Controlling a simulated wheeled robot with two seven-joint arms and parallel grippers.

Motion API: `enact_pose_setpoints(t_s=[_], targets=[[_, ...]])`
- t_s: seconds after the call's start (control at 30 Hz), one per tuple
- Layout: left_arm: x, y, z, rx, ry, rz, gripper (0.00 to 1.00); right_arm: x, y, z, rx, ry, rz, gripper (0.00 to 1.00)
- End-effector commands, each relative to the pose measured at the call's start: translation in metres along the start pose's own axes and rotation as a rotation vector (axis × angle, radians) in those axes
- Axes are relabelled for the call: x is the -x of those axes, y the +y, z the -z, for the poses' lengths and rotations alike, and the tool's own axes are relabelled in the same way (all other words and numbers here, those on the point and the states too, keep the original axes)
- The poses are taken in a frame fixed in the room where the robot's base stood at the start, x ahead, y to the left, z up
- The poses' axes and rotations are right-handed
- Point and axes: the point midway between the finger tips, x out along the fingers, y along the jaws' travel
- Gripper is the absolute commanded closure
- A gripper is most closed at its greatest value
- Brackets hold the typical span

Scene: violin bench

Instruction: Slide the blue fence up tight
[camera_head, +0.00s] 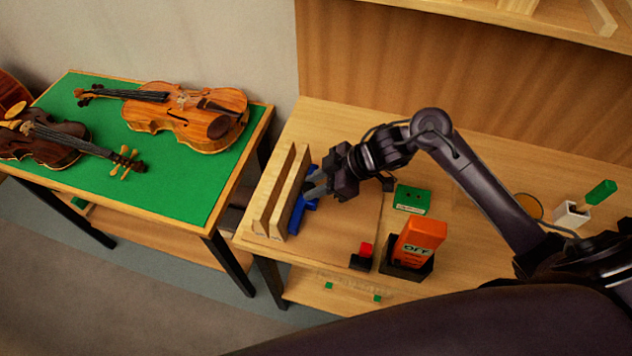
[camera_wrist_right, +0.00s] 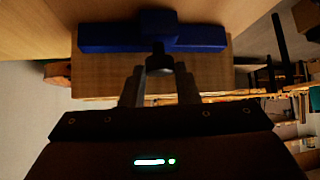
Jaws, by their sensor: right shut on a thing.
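The blue fence (camera_head: 298,212) stands on the bench next to the light wooden boards (camera_head: 281,192). In the right wrist view the fence (camera_wrist_right: 200,37) is a long blue bar with a raised middle block, lying along a wooden board (camera_wrist_right: 98,73). My right gripper (camera_head: 318,187) reaches in from the right and is shut on a part of the blue fence, near its middle. In the right wrist view its fingers (camera_wrist_right: 159,80) close around a dark post or knob at the fence's middle. I cannot tell whether the fence touches the board. My left gripper is not in view.
An orange block marked OFF (camera_head: 418,240) stands in a black holder. A small black and red piece (camera_head: 362,256) and a green box (camera_head: 412,198) are nearby. A white holder with a green-handled tool (camera_head: 572,213) stands at right. Violins (camera_head: 190,115) lie on the green table (camera_head: 190,178).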

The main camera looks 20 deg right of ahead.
Motion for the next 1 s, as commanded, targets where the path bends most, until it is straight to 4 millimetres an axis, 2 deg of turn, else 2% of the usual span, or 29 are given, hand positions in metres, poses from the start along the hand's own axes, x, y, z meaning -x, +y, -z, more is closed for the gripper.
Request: enact_pose_setpoints(t_s=[0.13, 0.37, 0.4, 0.57, 0.87, 1.0], targets=[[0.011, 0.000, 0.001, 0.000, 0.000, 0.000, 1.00, 0.001, 0.001, 0.003, -0.001, -0.002, -0.001, 1.00], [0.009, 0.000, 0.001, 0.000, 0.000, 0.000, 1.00, -0.002, 0.001, 0.003, 0.000, 0.001, -0.002, 1.00], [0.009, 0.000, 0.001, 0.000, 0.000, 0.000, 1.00, -0.002, 0.002, 0.003, 0.000, 0.001, -0.003, 0.69], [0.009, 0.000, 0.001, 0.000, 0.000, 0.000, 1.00, -0.002, 0.001, 0.002, 0.000, 0.001, -0.002, 0.50], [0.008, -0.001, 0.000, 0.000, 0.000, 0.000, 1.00, 0.000, 0.001, 0.002, 0.000, 0.000, -0.002, 0.50], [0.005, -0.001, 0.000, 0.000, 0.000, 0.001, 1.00, 0.016, 0.002, 0.001, 0.003, -0.002, -0.004, 0.50]])
